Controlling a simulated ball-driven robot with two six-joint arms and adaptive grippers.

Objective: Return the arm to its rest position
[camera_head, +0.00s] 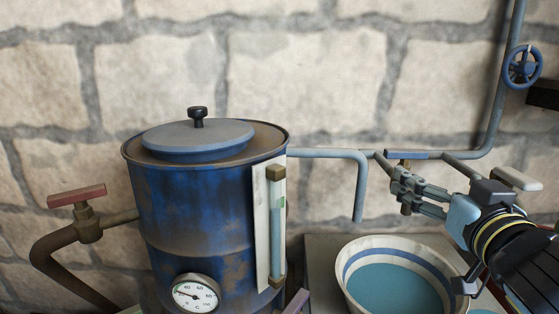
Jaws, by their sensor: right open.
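My right gripper (408,188) reaches in from the right edge, its fingers pointing left and open. The fingers overlap the brass body of a tap with a blue lever (408,155) on the pipe. I cannot tell whether they touch it or are only in front of it. My left gripper is not in view.
A rusty blue boiler (200,220) with a lid (198,136), sight glass (276,225) and dial gauge (195,295) stands left of centre. A red-handled tap (77,195) is at its left. A bowl of water (348,284) sits below my right gripper. A blue valve wheel (522,66) is upper right.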

